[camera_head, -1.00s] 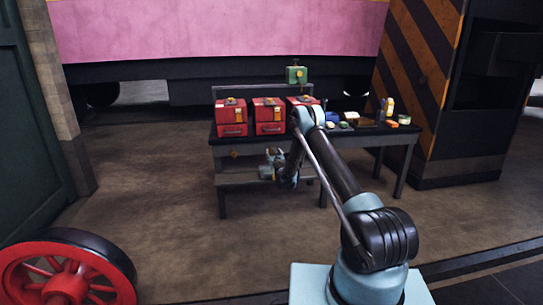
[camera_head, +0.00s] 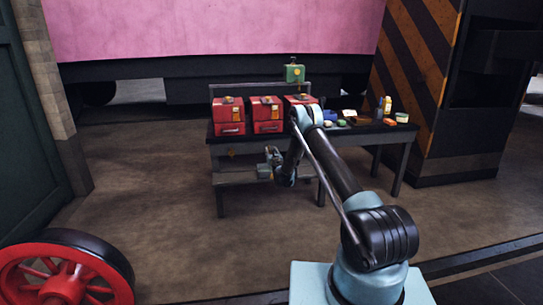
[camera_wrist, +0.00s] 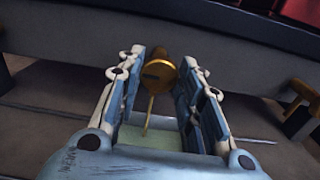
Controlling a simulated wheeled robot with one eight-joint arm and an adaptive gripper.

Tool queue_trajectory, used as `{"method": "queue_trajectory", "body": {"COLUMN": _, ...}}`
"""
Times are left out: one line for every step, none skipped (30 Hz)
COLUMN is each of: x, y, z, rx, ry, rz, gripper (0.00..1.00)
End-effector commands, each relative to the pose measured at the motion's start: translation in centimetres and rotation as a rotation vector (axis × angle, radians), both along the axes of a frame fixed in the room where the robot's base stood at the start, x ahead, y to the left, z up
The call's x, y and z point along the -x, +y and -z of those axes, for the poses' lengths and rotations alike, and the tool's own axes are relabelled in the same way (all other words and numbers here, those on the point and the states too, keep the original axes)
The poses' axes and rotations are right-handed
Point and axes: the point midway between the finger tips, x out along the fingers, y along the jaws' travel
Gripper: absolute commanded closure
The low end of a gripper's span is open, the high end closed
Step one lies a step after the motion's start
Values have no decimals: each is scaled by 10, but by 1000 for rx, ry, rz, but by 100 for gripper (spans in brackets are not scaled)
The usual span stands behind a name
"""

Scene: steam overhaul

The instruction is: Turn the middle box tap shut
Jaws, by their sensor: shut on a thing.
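Three red boxes stand in a row on the workbench; the middle box (camera_head: 267,113) has an orange-yellow tag on its front. In the wrist view, a brass tap (camera_wrist: 158,74) sits under the bench edge, between other brass fittings at left and right. It has a round body and a thin stem pointing down. My gripper (camera_wrist: 157,88) has a finger on each side of it and is shut on it. In the head view, my gripper (camera_head: 272,163) is in front of the bench, below the middle box, and the held tap cannot be made out.
The left box (camera_head: 228,116) and the right box (camera_head: 300,100) flank the middle one. Another brass fitting (camera_wrist: 303,98) is right of my gripper. Several small items and a yellow bottle (camera_head: 387,105) stand on the bench's right end. A red wheel (camera_head: 65,285) is at lower left.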

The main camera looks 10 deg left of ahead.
Motion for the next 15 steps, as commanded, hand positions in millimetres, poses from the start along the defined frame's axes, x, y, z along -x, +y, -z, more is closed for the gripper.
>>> {"method": "queue_trajectory", "body": {"x": 0, "y": -1, "z": 0, "rx": -16, "ry": 5, "rz": 1, "gripper": 90}}
{"method": "queue_trajectory", "body": {"x": 0, "y": -1, "z": 0, "rx": -28, "ry": 8, "rz": 1, "gripper": 90}}
{"method": "queue_trajectory", "body": {"x": 0, "y": -1, "z": 0, "rx": -47, "ry": 14, "rz": 1, "gripper": 90}}
{"method": "queue_trajectory", "body": {"x": 0, "y": -1, "z": 0, "rx": -64, "ry": 17, "rz": 1, "gripper": 90}}
{"method": "queue_trajectory", "body": {"x": 0, "y": -1, "z": 0, "rx": -82, "ry": 23, "rz": 2, "gripper": 90}}
{"method": "queue_trajectory", "body": {"x": 0, "y": -1, "z": 0, "rx": -108, "ry": 30, "rz": 2, "gripper": 90}}
{"method": "queue_trajectory", "body": {"x": 0, "y": -1, "z": 0, "rx": -129, "ry": 36, "rz": 2, "gripper": 90}}
{"method": "queue_trajectory", "body": {"x": 0, "y": -1, "z": 0, "rx": -152, "ry": 43, "rz": 2, "gripper": 90}}
{"method": "queue_trajectory", "body": {"x": 0, "y": -1, "z": 0, "rx": -185, "ry": 53, "rz": 2, "gripper": 90}}
{"method": "queue_trajectory", "body": {"x": 0, "y": -2, "z": 0, "rx": -210, "ry": 60, "rz": 2, "gripper": 90}}
{"method": "queue_trajectory", "body": {"x": -1, "y": -2, "z": 0, "rx": -237, "ry": 68, "rz": 2, "gripper": 90}}
{"method": "queue_trajectory", "body": {"x": -1, "y": -2, "z": 0, "rx": -272, "ry": 78, "rz": 3, "gripper": 90}}
{"method": "queue_trajectory", "body": {"x": -1, "y": -2, "z": 0, "rx": -300, "ry": 86, "rz": 3, "gripper": 90}}
{"method": "queue_trajectory", "body": {"x": -1, "y": -2, "z": 0, "rx": -328, "ry": 94, "rz": 3, "gripper": 90}}
{"method": "queue_trajectory", "body": {"x": -1, "y": -2, "z": 0, "rx": -363, "ry": 104, "rz": 4, "gripper": 90}}
